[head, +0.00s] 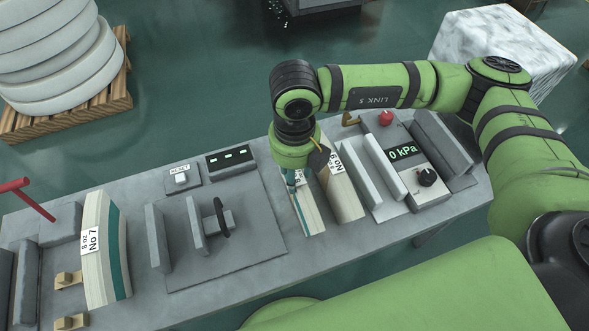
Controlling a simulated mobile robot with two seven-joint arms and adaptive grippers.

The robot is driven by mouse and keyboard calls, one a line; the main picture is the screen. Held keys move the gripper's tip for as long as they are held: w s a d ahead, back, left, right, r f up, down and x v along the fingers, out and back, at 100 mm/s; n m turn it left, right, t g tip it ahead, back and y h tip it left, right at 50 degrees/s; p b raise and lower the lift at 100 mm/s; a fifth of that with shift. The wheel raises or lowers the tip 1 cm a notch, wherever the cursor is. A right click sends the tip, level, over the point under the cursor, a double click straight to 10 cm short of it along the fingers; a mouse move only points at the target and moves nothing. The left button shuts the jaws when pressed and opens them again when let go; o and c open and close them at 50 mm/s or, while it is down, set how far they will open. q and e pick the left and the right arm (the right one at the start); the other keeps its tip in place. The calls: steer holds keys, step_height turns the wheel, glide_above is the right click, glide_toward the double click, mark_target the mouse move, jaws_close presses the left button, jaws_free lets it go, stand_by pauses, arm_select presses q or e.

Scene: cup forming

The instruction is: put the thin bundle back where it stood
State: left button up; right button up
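A thin cream bundle with a teal stripe (309,213) is on the grey bench, right of the middle fixture plate. Its label is partly hidden by my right gripper (304,168). My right arm comes in from the right and its wrist points down over the far end of this bundle. The fingers are mostly hidden by the wrist, so I cannot tell whether they are shut on it. A thicker cream-and-tan bundle with a white label (345,195) stands close on its right. My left gripper is not in view.
On the bench (235,278) are a large No 7 bundle (97,262), a middle fixture with upright plates (197,229), a RESET button (181,179), a dashed display (228,160) and a 0 kPa gauge (403,153). A red lever (33,200) rises at left.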

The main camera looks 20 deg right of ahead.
steer(key=shift+o, duration=0.4)
steer(key=shift+r, duration=0.2)
step_height(320, 180, up, 12)
steer(key=b, duration=0.2)
steer(key=shift+r, duration=0.1)
stand_by(0.3)
